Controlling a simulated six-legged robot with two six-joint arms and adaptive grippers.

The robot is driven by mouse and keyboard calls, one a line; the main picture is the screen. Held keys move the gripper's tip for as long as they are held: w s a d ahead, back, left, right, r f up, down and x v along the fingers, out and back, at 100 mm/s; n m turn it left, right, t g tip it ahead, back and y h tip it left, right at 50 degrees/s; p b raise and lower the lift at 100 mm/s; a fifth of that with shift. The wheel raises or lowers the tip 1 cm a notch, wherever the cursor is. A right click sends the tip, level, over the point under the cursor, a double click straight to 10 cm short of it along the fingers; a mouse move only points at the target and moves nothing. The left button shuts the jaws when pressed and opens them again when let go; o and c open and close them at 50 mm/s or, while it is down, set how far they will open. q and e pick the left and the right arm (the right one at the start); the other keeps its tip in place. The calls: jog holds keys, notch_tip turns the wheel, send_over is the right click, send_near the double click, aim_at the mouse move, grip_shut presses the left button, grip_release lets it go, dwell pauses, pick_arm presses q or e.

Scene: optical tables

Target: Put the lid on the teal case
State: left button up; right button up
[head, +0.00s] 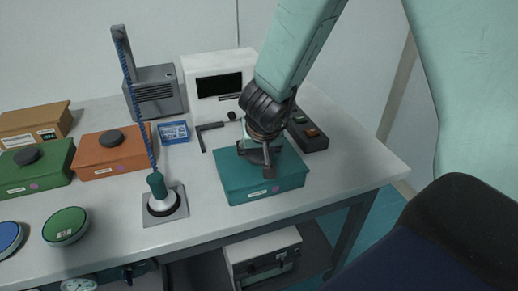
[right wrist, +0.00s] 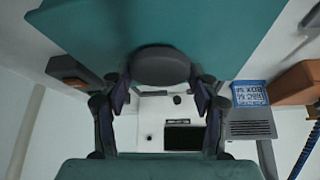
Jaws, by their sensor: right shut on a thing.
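The teal case (head: 262,191) stands on the table near its right front part, with a small label and a pink dot on its front. Its teal lid (head: 236,171) lies over the top of the case, and I make out no clear gap between them. The lid also fills the upper part of the right wrist view (right wrist: 215,35). My right gripper (head: 262,158) is above the case and shut on the lid's dark round knob (right wrist: 160,66), with a finger on each side. The gripper hides part of the lid. My left gripper is not in view.
An orange case (head: 105,160) and a green case (head: 40,177) stand at left. A black switch box (head: 309,133) is close behind the teal case; a white instrument (head: 203,65) stands at the back.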

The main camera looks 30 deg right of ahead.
jog(key=o, duration=1.4)
jog(key=shift+v, duration=6)
jog(key=shift+a+f, duration=0.1)
jog(key=shift+x, duration=5.8)
